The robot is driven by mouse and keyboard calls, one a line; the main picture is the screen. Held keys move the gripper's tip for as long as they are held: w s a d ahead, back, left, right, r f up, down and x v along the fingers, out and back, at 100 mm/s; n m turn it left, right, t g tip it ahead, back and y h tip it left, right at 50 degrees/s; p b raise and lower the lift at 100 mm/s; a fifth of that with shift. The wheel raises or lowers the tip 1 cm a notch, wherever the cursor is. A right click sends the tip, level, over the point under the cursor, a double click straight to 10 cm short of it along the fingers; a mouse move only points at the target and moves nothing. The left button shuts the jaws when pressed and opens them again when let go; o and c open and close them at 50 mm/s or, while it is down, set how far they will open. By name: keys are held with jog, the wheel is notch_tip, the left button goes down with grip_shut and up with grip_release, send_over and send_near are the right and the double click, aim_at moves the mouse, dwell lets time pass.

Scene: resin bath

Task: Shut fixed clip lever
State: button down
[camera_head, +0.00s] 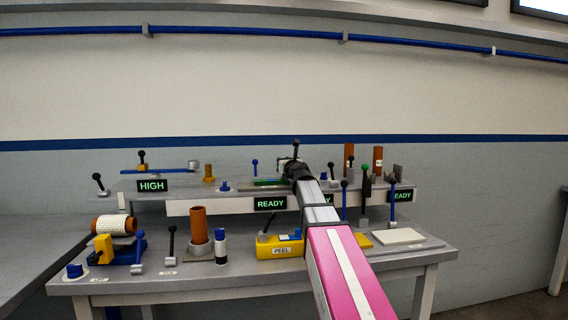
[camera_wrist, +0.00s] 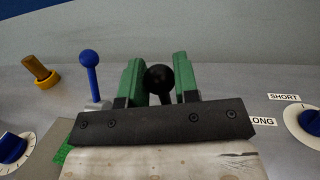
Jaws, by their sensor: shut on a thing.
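A lever with a black ball knob (camera_wrist: 158,79) stands between the two green fingers of my gripper (camera_wrist: 157,68) in the wrist view. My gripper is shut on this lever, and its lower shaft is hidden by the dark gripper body. In the head view, my gripper (camera_head: 288,164) is at the raised back shelf, at the end of my arm. A black knob (camera_head: 296,144) shows just above it, on a tilted shaft. The clip that the lever belongs to is hidden behind my arm and gripper.
A blue-knobbed lever (camera_wrist: 91,72) stands close left of my gripper, with a brown peg (camera_wrist: 40,71) beyond. A blue dial (camera_wrist: 311,121) is at the right. On the bench, a yellow PEEL box (camera_head: 280,246) and a brown tube (camera_head: 199,225) stand left of my arm.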

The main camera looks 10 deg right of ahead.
jog(key=shift+s, duration=0.1)
dwell(0.3)
jog(key=c, duration=1.2)
grip_release()
jog(key=v, duration=1)
jog(key=shift+s+f, duration=0.15)
jog(key=shift+s, duration=0.25)
